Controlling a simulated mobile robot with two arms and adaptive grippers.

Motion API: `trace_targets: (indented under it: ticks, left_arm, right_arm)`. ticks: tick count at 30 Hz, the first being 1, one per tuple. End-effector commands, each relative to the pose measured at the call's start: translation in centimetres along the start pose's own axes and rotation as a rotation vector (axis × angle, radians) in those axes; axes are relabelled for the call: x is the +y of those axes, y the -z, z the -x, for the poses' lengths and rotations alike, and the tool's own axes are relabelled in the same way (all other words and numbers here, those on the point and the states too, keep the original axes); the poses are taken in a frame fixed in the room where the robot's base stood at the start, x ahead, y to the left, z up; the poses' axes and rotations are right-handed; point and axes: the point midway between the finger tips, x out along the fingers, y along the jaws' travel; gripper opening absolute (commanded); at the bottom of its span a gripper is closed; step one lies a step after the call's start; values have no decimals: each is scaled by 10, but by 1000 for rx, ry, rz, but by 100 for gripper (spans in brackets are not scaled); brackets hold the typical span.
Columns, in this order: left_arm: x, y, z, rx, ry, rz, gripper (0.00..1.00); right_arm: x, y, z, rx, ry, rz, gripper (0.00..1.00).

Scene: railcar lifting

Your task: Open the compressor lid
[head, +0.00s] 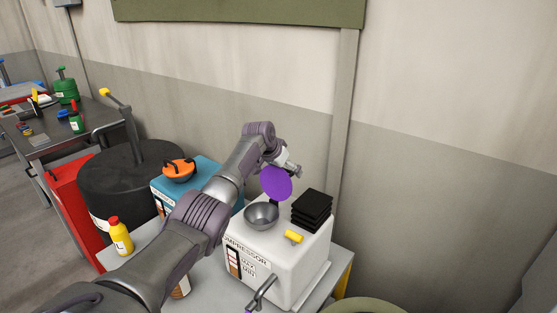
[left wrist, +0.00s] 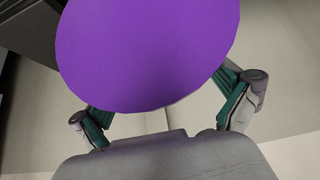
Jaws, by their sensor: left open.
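The compressor (head: 285,262) is a white box with a label on its front, standing on a grey table. Its purple round lid (head: 276,183) stands steeply raised at the back edge of a grey metal bowl-like opening (head: 262,216), whose inside shows. My left gripper (head: 291,170) is at the upper edge of the lid, partly behind it. In the left wrist view the lid (left wrist: 150,45) fills the upper middle, in front of my open left gripper (left wrist: 163,112). The fingers stand apart on either side of the lid's lower edge; contact is unclear. My right gripper is not in view.
Black stacked fins (head: 312,210) and a yellow knob (head: 293,237) are on the compressor top. The wall is close behind; space above the compressor is clear.

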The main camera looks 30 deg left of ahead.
Motion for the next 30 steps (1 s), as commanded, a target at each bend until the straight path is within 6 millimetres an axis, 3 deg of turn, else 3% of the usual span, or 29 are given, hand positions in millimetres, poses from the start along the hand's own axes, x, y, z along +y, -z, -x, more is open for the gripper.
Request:
trace_targets:
  ticks: [6,19,24,30]
  left_arm:
    - [0,-1,23,1,3,-3,100]
    - [1,0,95,2,1,-3,100]
    - [1,0,109,0,1,-2,100]
    - [1,0,111,-2,0,-1,100]
  right_arm:
    - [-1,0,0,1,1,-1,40]
    - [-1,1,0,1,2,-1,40]
    - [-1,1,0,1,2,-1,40]
    - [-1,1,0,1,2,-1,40]
